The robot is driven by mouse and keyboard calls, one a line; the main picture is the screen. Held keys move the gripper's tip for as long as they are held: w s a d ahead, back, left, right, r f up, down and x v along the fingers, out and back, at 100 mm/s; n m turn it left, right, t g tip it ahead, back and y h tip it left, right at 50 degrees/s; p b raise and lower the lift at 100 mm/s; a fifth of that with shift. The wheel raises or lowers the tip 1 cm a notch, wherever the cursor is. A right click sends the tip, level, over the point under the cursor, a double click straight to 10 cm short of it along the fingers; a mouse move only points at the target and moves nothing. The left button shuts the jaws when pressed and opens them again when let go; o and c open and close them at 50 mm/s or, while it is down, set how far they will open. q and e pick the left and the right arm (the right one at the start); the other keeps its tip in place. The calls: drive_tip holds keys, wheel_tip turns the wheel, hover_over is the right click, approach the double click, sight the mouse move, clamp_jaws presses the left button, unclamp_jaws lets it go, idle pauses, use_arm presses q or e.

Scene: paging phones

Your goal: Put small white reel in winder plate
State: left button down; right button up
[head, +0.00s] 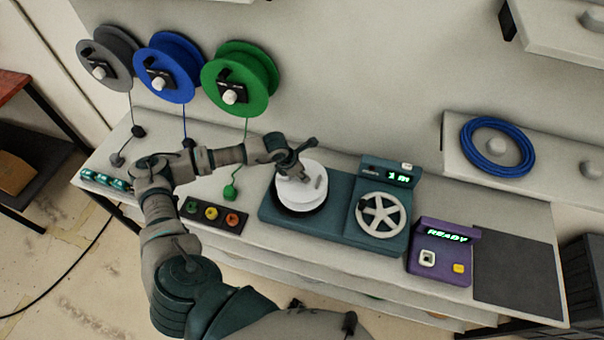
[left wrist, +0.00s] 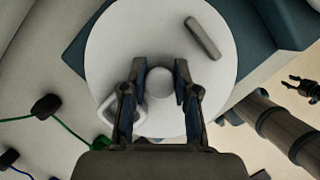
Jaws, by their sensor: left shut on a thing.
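The small white reel (head: 302,200) is a pale disc with a central knob and a raised grey bar. It is over the dark round winder plate (head: 281,207) on the left of the teal winder (head: 335,222). I cannot tell whether it rests on the plate. My left gripper (head: 297,174) reaches down onto the reel from above. In the left wrist view the gripper (left wrist: 160,88) has its fingers on either side of the reel's knob (left wrist: 160,82), shut on it. A dark gripper shape, apparently my right gripper (left wrist: 304,88), shows small at the right edge of that view.
Grey (head: 105,60), blue (head: 168,68) and green (head: 241,80) spools hang on the wall. A button panel (head: 212,214) lies left of the winder; its crank wheel (head: 381,214) and a purple READY box (head: 442,252) stand right. A dark mat (head: 520,275) is clear.

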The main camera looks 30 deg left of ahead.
use_arm(q)
drive_tip(key=shift+s+a+f, duration=0.2)
drive_tip(key=shift+a+f, duration=0.05)
drive_tip(key=shift+a, duration=0.15)
drive_tip(key=shift+s+a+f, duration=0.2)
drive_tip(key=shift+a, duration=0.2)
drive_tip(key=c, duration=0.9)
unclamp_jaws()
drive_tip(key=shift+w+a+f, duration=0.1)
drive_tip(key=shift+a+f, duration=0.05)
drive_tip(key=shift+w+d+r, duration=0.1)
drive_tip(key=shift+d+r, duration=0.1)
drive_tip(key=shift+d, duration=0.45)
drive_tip(key=shift+d+r, duration=0.1)
drive_tip(key=shift+d, duration=0.05)
drive_tip(key=shift+r, duration=0.3)
drive_tip(key=v, duration=0.3)
drive_tip(key=a+b+v, duration=0.1)
drive_tip(key=v, duration=0.2)
drive_tip(key=shift+a+r, duration=0.1)
drive_tip(key=shift+r, duration=0.1)
drive_tip(key=v, duration=0.5)
drive_tip(key=shift+d, duration=0.25)
use_arm(e)
drive_tip(key=shift+s+f, duration=0.15)
drive_tip(key=shift+f, duration=0.45)
